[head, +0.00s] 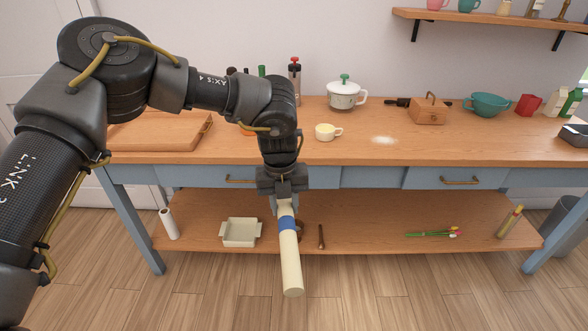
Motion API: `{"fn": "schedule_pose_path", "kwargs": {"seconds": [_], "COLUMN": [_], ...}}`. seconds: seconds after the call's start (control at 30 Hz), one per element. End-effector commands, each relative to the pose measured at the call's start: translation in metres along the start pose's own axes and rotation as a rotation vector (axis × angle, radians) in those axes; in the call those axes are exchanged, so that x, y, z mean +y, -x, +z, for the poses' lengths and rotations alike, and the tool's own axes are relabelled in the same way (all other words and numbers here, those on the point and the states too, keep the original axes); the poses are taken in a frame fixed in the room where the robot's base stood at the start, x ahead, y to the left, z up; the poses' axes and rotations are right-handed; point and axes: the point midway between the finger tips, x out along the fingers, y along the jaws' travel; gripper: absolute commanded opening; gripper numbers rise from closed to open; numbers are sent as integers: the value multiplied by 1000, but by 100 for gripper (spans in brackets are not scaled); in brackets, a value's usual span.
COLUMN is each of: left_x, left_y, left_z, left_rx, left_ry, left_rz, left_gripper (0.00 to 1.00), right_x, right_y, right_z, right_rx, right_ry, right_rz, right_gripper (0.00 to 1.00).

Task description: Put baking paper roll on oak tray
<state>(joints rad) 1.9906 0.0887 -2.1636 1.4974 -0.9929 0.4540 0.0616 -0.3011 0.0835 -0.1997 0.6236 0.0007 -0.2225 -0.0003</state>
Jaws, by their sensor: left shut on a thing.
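My left gripper (284,196) is shut on the upper end of a cream roll with a blue band, which I take as the baking paper roll (291,265). The roll hangs down, slightly tilted, in front of the lower shelf, its lower end over the floor in the picture. The oak tray (150,138), a wide wooden tray with a handle, lies on the worktop at the left, partly hidden behind my left arm. My right gripper is not in view.
The worktop (370,150) holds a cream cup (328,132), lidded pot (345,94), wooden box (429,110) and teal bowl (486,104). A wall shelf (480,18) hangs above.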

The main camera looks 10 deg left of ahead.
Motion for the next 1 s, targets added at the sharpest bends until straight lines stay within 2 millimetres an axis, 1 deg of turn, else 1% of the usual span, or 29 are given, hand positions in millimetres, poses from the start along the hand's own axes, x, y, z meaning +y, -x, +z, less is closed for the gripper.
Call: {"fn": "schedule_pose_path", "kwargs": {"seconds": [0.17,0.27,0.37,0.47,0.67,0.87,1.0], "left_x": [0,0,2,6,19,40,60], "left_y": [0,0,0,-3,-9,-14,-17], "left_z": [0,2,4,1,-15,-35,-51], "left_rx": [2,6,15,29,56,82,100], "left_ry": [-41,-143,-313,-548,-1078,-1623,-2016], "left_rz": [0,0,0,0,0,0,0], "left_gripper": [7,7,7,7,7,7,7], "right_x": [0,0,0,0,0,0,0], "right_y": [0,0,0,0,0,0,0], "right_z": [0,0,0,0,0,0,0], "right_rx": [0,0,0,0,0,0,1], "right_ry": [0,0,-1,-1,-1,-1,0], "right_rz": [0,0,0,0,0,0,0], "right_gripper": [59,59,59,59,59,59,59]}}
